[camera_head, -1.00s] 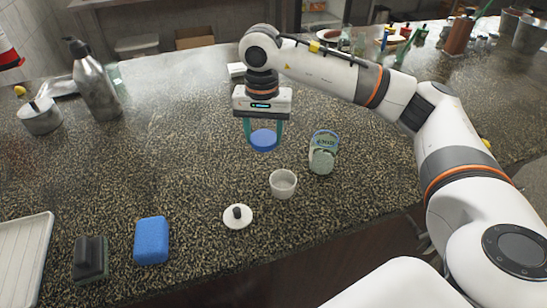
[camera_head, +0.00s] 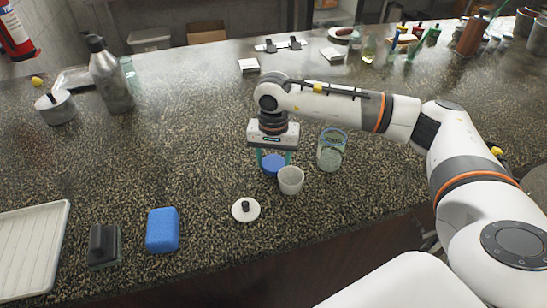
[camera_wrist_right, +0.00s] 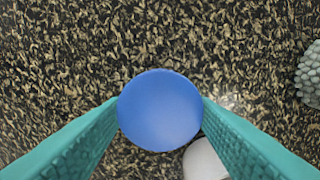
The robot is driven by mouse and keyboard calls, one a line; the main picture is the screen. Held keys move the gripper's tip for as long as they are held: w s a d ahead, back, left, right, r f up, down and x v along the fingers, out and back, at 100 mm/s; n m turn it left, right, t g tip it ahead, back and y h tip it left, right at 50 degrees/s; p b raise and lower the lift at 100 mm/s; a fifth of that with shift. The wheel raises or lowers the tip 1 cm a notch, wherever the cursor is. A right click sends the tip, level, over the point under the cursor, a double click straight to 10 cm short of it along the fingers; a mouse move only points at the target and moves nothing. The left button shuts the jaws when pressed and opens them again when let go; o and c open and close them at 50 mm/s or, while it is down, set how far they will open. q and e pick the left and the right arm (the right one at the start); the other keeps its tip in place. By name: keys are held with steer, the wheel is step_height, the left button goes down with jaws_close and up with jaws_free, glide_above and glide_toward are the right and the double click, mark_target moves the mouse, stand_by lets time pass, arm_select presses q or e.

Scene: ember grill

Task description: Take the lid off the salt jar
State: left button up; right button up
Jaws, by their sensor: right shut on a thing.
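My right gripper (camera_head: 274,160) is shut on a round blue lid (camera_head: 273,166), just behind and left of a small white cup (camera_head: 291,181). In the right wrist view the lid (camera_wrist_right: 159,110) sits between the two teal fingers. The lid is low over the counter; I cannot tell whether it touches. The glass salt jar (camera_head: 331,153) stands upright to the right, apart from the gripper, with a blue ring at its rim and no lid on top. My left gripper is not in view.
A white lid with a black knob (camera_head: 245,210) lies in front of the cup. A blue sponge (camera_head: 162,230), a dark block-shaped tool (camera_head: 104,245) and a pale tray (camera_head: 62,235) are at the front left. The counter (camera_head: 190,140) left of the gripper is clear.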

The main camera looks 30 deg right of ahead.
steer(key=o, duration=1.1)
steer(key=shift+c, duration=0.2)
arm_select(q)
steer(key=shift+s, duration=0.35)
